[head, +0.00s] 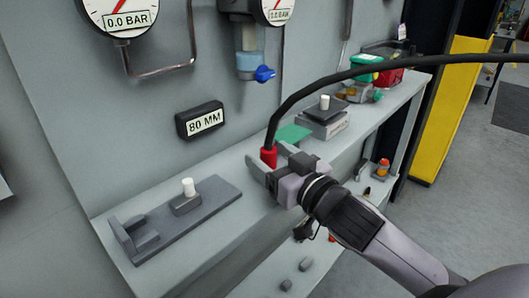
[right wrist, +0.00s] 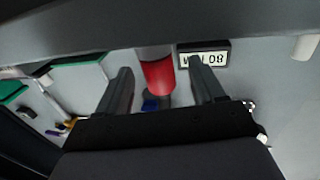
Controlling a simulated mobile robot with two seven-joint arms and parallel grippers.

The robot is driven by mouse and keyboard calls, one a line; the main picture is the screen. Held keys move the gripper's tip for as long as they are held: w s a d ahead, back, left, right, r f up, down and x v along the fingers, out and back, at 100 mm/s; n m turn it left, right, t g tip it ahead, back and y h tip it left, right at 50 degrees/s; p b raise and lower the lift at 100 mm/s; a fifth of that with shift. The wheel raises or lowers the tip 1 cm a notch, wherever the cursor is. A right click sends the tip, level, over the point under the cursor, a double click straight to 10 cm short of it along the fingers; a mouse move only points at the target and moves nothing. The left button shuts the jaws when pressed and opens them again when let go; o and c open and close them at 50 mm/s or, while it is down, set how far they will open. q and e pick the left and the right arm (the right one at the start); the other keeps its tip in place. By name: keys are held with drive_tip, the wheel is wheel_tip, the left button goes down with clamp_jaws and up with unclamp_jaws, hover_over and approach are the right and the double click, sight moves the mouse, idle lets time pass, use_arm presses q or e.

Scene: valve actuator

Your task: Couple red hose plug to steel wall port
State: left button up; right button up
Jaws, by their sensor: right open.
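The red hose plug (head: 268,157) stands upright at the shelf's back, by the grey wall panel. A black hose (head: 300,96) rises from its top and arches away to the right. My right gripper (head: 272,166) is open around the plug, one finger on each side. In the right wrist view the red plug (right wrist: 159,77) shows between the two spread fingers, with gaps visible on both sides. I cannot pick out the steel wall port for certain. My left gripper is not in view.
A grey fixture with a white peg (head: 188,187) lies on the shelf at left. Another pegged block (head: 324,118) and green and red items stand farther right.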

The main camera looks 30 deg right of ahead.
sight(274, 159)
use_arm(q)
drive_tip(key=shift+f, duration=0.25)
use_arm(e)
drive_tip(key=shift+s+d, duration=0.15)
drive_tip(key=shift+s, duration=0.9)
drive_tip(key=shift+s+d, duration=0.15)
drive_tip(key=shift+s, duration=0.85)
